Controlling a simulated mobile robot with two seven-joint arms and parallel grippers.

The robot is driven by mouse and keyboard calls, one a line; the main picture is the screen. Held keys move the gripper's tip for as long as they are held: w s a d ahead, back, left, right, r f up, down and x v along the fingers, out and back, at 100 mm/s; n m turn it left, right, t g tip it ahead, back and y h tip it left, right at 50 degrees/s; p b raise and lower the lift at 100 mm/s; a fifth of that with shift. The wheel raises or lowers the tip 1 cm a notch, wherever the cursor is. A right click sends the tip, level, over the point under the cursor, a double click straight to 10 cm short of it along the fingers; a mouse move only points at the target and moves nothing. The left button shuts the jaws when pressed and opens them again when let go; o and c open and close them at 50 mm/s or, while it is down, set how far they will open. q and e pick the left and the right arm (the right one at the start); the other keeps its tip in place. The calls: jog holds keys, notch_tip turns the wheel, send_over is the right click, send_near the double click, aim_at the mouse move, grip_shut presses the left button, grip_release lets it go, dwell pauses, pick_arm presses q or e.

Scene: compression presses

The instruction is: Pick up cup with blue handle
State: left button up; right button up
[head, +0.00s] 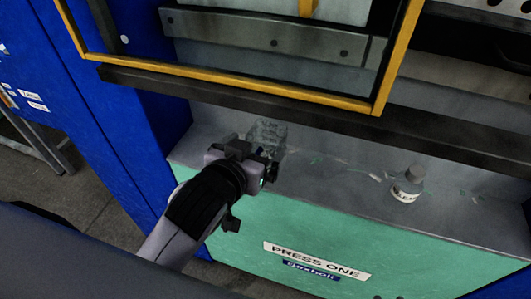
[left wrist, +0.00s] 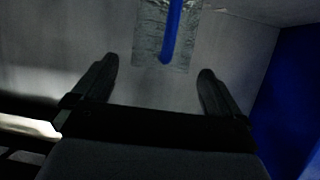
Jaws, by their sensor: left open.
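The cup with the blue handle shows in the left wrist view as a clear, textured body (left wrist: 150,42) with a blue handle (left wrist: 172,30) running down its middle. In the head view the cup (head: 268,130) stands on the grey ledge of the press, just beyond my left gripper (head: 271,167), which hides its lower part and handle. In the left wrist view my left gripper (left wrist: 157,69) is open, with nothing between its fingers. The cup lies ahead of the fingertips, roughly between their lines, and looks apart from them. My right gripper is not in view.
A yellow-edged guard frame (head: 240,86) and a dark bar hang above. A blue press wall (head: 125,130) stands left. The green front panel (head: 390,255) reads PRESS ONE.

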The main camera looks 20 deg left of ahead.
aim_at(260, 144)
pick_arm(q)
jog(key=shift+x, duration=2.3)
jog(key=shift+r, duration=0.1)
jog(key=c, duration=1.3)
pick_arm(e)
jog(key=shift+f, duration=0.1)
pick_arm(q)
jog(key=shift+r, duration=0.15)
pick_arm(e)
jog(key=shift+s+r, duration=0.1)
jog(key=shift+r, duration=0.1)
